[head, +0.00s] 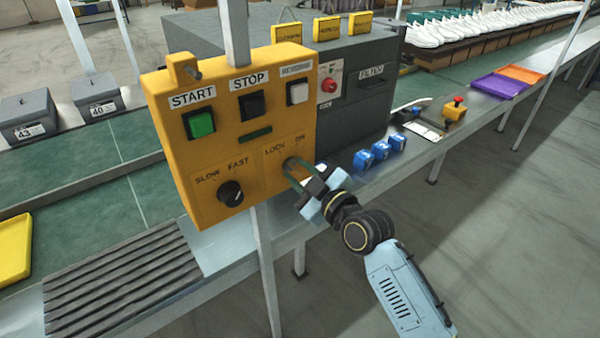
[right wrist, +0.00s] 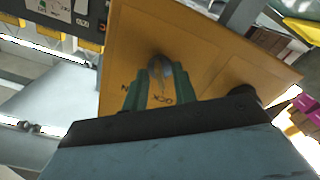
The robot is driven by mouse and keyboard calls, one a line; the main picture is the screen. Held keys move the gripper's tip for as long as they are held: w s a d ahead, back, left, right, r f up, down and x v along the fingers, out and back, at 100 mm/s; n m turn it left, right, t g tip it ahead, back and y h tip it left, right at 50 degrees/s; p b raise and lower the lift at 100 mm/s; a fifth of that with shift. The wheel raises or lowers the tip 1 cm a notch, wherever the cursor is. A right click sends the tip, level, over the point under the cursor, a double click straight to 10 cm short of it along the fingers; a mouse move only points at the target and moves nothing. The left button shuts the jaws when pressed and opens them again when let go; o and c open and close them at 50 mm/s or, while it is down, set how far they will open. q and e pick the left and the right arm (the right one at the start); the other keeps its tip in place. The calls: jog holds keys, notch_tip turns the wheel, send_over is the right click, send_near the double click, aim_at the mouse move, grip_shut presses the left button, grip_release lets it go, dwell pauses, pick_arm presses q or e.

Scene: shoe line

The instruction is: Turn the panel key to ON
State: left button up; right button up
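The orange control panel (head: 235,135) stands on a post, tilted in the head view. Its key switch (head: 291,164) is at the lower right, under the LOCK and ON labels. My right gripper (head: 296,172) is at the switch, its two green fingers pointing at the panel. In the right wrist view the grey key (right wrist: 161,72) shows between the fingertips, one finger on each side. Whether they press on it I cannot tell. The fingers partly hide the key, so its angle is unclear. My left gripper is not in view.
A black SLOW/FAST knob (head: 231,193) sits left of the key, with the green START button (head: 201,123) and black STOP button (head: 252,105) above. A dark grey machine (head: 360,100) stands behind the panel. Blue boxes (head: 380,150) stand to the right. Open floor lies at the right.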

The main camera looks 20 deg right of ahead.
jog(key=shift+c, duration=0.5)
grip_shut()
jog(key=m+p, duration=0.5)
jog(key=m, duration=0.4)
jog(key=shift+m, duration=0.3)
jog(key=m+p, duration=0.1)
jog(key=m, duration=0.3)
jog(key=shift+p, duration=0.3)
jog(key=shift+m, duration=0.3)
